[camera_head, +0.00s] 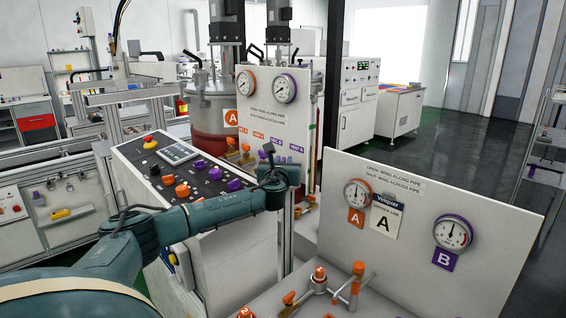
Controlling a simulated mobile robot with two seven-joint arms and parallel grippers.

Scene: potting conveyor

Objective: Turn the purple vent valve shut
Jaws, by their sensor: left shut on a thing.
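My right gripper is not in view.
A sloped console (190,200) with orange and purple knobs stands left of my wrist. A front gauge board (470,275), with an orange A gauge and a purple B gauge (453,233), stands right. Orange-handled valves (319,273) sit before it. Open floor (440,150) lies behind.

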